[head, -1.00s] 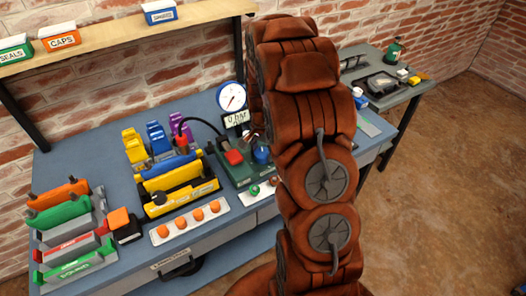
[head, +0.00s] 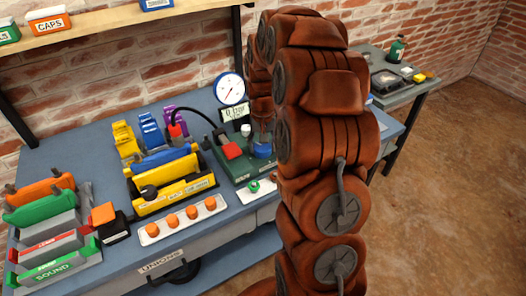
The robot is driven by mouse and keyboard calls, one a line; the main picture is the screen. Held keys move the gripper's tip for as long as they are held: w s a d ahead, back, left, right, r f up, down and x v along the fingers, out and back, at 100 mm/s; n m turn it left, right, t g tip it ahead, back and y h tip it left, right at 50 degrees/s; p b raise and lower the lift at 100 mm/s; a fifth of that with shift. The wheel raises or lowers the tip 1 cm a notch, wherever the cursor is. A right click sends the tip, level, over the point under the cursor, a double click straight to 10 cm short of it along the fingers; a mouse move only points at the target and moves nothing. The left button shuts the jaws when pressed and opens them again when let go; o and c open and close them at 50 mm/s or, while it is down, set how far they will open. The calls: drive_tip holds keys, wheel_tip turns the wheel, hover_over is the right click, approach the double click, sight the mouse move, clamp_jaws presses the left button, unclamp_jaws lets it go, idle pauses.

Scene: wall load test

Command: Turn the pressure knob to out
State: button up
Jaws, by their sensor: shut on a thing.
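The test unit is a green base (head: 236,168) on the blue-grey bench, with a red block (head: 232,151) on it. The blue knob (head: 263,151), which I take for the pressure knob, is at its right side. A round white gauge (head: 230,89) and a small display (head: 234,113) stand behind it; the display seems to read 0 bar, but its second line is too small to read. My gripper (head: 262,139) shows only in part at the knob, shut on it from above. My brown arm hides the area right of the knob, and the knob's pointing direction cannot be told.
A yellow rack (head: 175,192) and a white tray of orange caps (head: 182,220) stand left of the unit. A black hose (head: 200,111) arches to the unit. A shelf (head: 110,37) runs above the bench. A second table (head: 408,94) stands at the far right.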

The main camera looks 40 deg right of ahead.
drive_tip(key=n+b, duration=0.2)
drive_tip(key=n, duration=0.1)
drive_tip(key=shift+f+n, duration=0.15)
drive_tip(key=shift+n, duration=0.25)
drive_tip(key=n+b, duration=0.1)
drive_tip(key=n, duration=0.2)
drive_tip(key=shift+a+n, duration=0.1)
drive_tip(key=shift+n, duration=0.2)
drive_tip(key=n+b, duration=0.1)
drive_tip(key=n, duration=0.2)
drive_tip(key=shift+n, duration=0.3)
drive_tip(key=n, duration=0.4)
drive_tip(key=shift+n, duration=0.3)
drive_tip(key=n, duration=0.1)
drive_tip(key=n+p, duration=0.1)
drive_tip(key=n, duration=0.1)
drive_tip(key=shift+r+n, duration=0.2)
drive_tip(key=shift+n, duration=0.1)
drive_tip(key=n+p, duration=0.1)
drive_tip(key=n, duration=0.3)
drive_tip(key=n+p, duration=0.2)
drive_tip(key=n, duration=0.3)
drive_tip(key=shift+n+p, duration=1.05)
drive_tip(key=shift+n, duration=0.85)
drive_tip(key=shift+f, duration=0.1)
